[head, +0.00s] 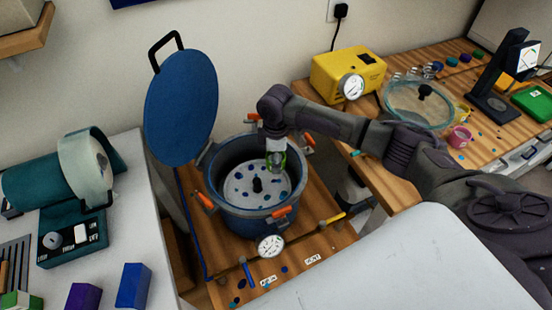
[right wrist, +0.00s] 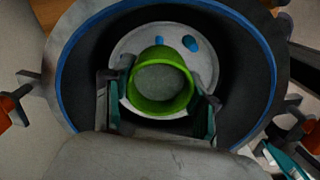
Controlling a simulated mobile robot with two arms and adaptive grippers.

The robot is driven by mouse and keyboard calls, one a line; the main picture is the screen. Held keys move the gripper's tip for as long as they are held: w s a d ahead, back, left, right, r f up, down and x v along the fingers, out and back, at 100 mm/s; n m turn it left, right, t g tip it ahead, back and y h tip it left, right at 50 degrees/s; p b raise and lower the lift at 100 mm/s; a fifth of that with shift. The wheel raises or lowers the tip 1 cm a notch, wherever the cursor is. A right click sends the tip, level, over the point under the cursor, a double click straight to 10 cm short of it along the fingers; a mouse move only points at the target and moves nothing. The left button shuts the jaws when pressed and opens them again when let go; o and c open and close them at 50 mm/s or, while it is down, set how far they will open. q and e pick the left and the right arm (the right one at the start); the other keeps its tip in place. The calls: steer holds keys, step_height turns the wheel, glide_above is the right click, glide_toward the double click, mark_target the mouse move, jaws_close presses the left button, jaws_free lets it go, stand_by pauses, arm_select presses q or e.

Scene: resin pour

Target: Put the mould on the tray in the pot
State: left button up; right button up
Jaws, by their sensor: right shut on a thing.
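The blue pot (head: 232,207) stands open on the low wooden bench, with a round pale tray (head: 245,184) with blue spots and a dark central knob inside it. My right gripper (head: 276,157) reaches down into the back right of the pot. It is shut on the green mould (head: 280,163), a short ring-like cup. In the right wrist view the mould (right wrist: 162,108) is upright between the two fingers, with the tray (right wrist: 128,46) beneath. I cannot tell whether the mould touches the tray. My left gripper is out of view.
The blue lid (head: 180,108) stands open at the pot's left. Orange-handled clamps surround the rim, and a gauge (head: 270,246) sits in front. A teal roll device (head: 62,175) is at left.

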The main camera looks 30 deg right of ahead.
steer(key=b, duration=0.4)
glide_above(276, 182)
step_height(276, 182, down, 4)
steer(key=shift+f, duration=0.15)
step_height(276, 182, down, 2)
steer(key=shift+f+b, duration=0.25)
steer(key=shift+b, duration=0.1)
steer(key=shift+f, duration=0.65)
steer(key=shift+f+b, duration=0.35)
steer(key=shift+f, duration=0.05)
steer(key=o, duration=1.3)
step_height(276, 182, up, 15)
steer(key=p, duration=1.6)
